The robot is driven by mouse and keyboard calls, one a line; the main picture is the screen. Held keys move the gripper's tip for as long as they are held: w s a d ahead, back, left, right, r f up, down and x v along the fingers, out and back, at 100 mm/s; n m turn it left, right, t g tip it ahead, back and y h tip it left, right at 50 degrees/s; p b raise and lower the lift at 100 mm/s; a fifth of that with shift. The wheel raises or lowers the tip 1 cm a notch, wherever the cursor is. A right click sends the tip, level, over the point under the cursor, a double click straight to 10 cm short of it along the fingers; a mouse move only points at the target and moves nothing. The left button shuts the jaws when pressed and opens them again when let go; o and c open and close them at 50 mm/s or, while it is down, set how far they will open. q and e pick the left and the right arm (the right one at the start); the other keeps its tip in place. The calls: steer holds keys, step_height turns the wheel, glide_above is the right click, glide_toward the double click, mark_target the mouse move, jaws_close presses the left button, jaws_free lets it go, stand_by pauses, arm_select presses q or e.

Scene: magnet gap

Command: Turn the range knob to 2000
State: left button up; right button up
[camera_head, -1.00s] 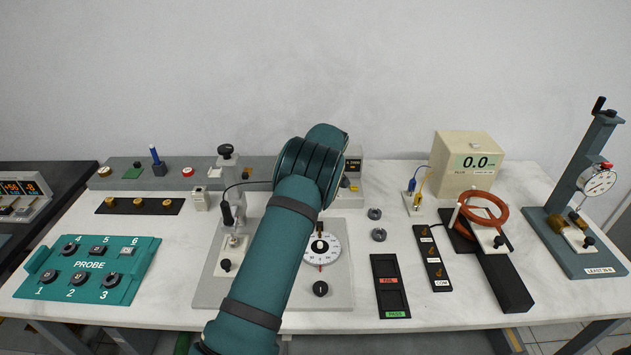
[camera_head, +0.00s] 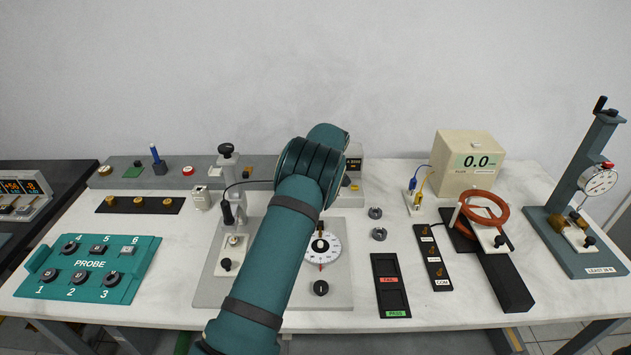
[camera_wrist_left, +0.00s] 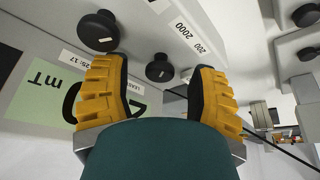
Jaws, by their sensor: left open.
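In the left wrist view, a small black knob (camera_wrist_left: 159,68) with a white mark stands on the grey panel, near a white label strip (camera_wrist_left: 180,30) reading 2000 and 200. It appears to be the range knob. My left gripper (camera_wrist_left: 155,66) has its two yellow fingers wide apart, one on each side of the knob in the picture, with clear gaps. I cannot tell how deep the fingers reach. In the head view my left arm (camera_head: 285,235) hides the gripper and most of the meter (camera_head: 353,180). My right gripper is not in view.
A second, larger black knob (camera_wrist_left: 97,30) is close to the left finger, beside the green mT display (camera_wrist_left: 50,85). In the head view, a white dial (camera_head: 322,249) sits under my arm. The teal probe box (camera_head: 90,270) lies left, the black FAIL/PASS tray (camera_head: 388,268) right.

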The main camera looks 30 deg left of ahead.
arm_select(q)
steer(key=v, duration=1.2)
steer(key=shift+a+r, duration=0.1)
